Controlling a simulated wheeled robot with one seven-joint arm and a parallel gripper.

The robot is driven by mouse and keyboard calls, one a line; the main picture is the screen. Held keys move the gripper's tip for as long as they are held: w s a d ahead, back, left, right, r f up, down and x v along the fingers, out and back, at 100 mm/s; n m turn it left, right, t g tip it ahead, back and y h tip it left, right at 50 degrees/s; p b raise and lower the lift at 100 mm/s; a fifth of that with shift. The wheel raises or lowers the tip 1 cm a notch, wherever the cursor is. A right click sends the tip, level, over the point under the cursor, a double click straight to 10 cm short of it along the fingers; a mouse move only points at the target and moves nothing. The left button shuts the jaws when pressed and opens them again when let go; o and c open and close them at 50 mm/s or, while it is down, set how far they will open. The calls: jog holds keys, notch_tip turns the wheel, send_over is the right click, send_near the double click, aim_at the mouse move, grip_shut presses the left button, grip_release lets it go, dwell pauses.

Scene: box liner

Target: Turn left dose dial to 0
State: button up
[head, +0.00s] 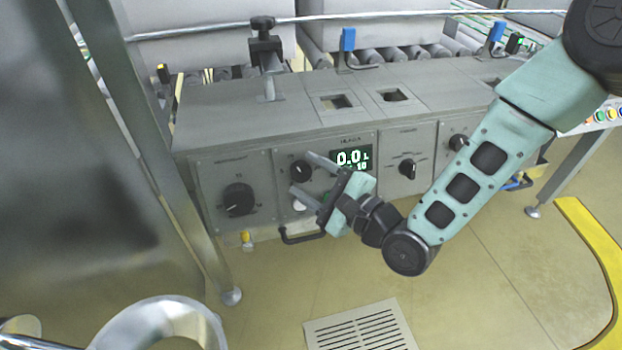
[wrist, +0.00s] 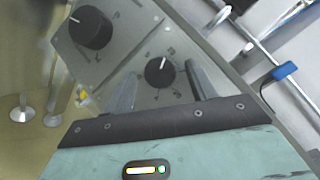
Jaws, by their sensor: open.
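A small black dial (head: 301,170) sits on the grey front panel, left of a lit display (head: 352,159) reading 0.0 L with a smaller line below. I take it as the left dose dial; its labels are too small to read. My gripper (head: 302,174) is open, with one finger above and one below the dial in the head view. In the wrist view the dial (wrist: 159,72) shows between the two fingers (wrist: 163,80), its white pointer toward the top of the picture. I cannot tell whether the fingers touch it.
A larger black dial (head: 238,200) is on the panel to the left, and another knob (head: 407,169) is to the right of the display. A white button (head: 299,205) is under the small dial. A black handle (head: 301,237) juts out below. A steel post (head: 150,150) stands at the left.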

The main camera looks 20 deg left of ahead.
jog(key=c, duration=1)
jog(key=shift+r+p, duration=0.1)
jog(key=shift+p, duration=0.2)
